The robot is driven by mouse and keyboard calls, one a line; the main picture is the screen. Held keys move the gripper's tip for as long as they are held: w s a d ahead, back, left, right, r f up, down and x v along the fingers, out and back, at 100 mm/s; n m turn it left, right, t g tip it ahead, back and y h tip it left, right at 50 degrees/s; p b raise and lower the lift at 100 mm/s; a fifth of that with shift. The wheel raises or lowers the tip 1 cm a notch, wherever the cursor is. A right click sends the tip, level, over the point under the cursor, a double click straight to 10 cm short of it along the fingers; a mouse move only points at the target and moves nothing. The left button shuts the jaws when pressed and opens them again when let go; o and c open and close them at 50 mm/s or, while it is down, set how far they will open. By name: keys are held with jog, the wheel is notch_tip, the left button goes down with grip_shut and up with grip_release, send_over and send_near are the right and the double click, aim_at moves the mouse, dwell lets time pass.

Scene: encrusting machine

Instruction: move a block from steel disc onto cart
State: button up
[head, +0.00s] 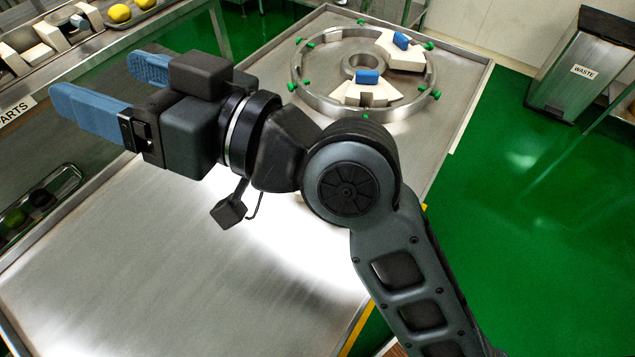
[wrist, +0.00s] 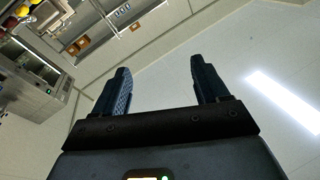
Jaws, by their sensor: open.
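The steel disc (head: 313,93) is a ring-shaped plate with green knobs round its rim, lying on the far part of the steel table. Two cream blocks with blue tops sit on it: one block (head: 351,92) at the near side and another block (head: 386,51) at the far right. My gripper (head: 112,90) is open and empty, raised at the left of the head view and pointing left, well away from the disc. Its two blue fingers also show apart in the wrist view (wrist: 158,82). I cannot tell which surface is the cart.
A parts shelf (head: 60,60) at the upper left holds cream pieces and a tray with yellow items. A tray (head: 40,205) with a green item lies at the left. A waste bin (head: 573,80) stands at the right on green floor. The near steel table (head: 150,270) is bare.

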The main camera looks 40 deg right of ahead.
jog(key=s+d+f+m+h, duration=0.3)
jog(key=s+d+f+h, duration=0.15)
jog(key=s+f, duration=0.3)
jog(key=s+d+f+m+h, duration=0.4)
jog(key=s+d+f, duration=0.15)
jog(key=f, duration=0.25)
jog(key=s+d+f+n+h, duration=0.1)
jog(key=s+d, duration=0.3)
jog(key=s, duration=0.5)
jog(key=s+d+f+n+g+h, duration=0.1)
jog(key=s+d, duration=0.3)
jog(key=s, duration=0.5)
jog(key=shift+f+n+g, duration=0.3)
jog(key=shift+n, duration=0.6)
